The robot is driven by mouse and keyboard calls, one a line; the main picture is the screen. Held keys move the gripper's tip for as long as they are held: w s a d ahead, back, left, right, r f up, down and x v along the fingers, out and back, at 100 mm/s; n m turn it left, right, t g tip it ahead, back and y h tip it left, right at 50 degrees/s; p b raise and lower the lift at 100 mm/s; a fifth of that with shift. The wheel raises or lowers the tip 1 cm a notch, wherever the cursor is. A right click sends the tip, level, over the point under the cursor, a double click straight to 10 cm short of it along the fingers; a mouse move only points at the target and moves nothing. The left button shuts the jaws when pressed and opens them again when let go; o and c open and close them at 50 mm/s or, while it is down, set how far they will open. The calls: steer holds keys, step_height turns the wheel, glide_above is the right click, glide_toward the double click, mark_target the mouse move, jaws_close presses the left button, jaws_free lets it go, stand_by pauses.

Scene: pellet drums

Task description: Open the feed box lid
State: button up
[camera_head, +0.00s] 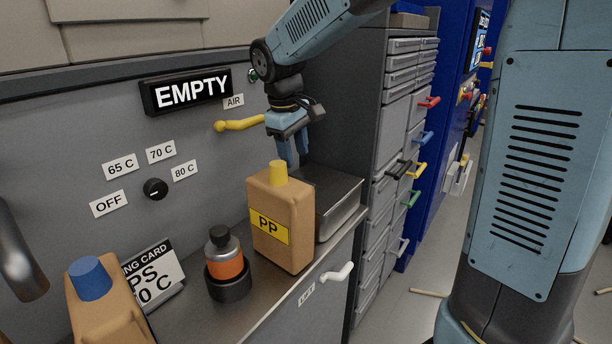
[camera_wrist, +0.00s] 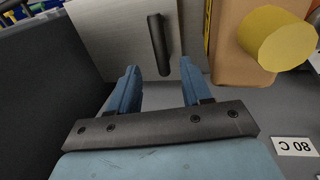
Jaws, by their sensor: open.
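The feed box (camera_head: 340,208) is a low metal box on the counter behind the PP bottle. Its flat lid (camera_head: 335,186) looks closed. In the wrist view the lid (camera_wrist: 105,35) is a pale panel with a dark bar handle (camera_wrist: 158,45). My gripper (camera_head: 292,160) points down over the box's left part, behind the bottle. In the wrist view my gripper (camera_wrist: 158,72) is open and empty, with the handle showing between and beyond its fingertips. I cannot tell the gap left between fingers and handle. The handle is hidden in the head view.
The tan PP bottle (camera_head: 282,228) with a yellow cap stands close in front of the box. A yellow lever (camera_head: 238,125) juts from the panel left of my gripper. An orange-banded dark bottle (camera_head: 225,262) and a blue-capped bottle (camera_head: 92,300) stand left. Drawers (camera_head: 400,130) rise at right.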

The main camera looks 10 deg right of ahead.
steer(key=f, duration=0.4)
steer(key=w+d+f, duration=0.1)
steer(key=f, duration=0.2)
steer(key=shift+f, duration=0.1)
steer(key=shift+c, duration=0.3)
jaws_close()
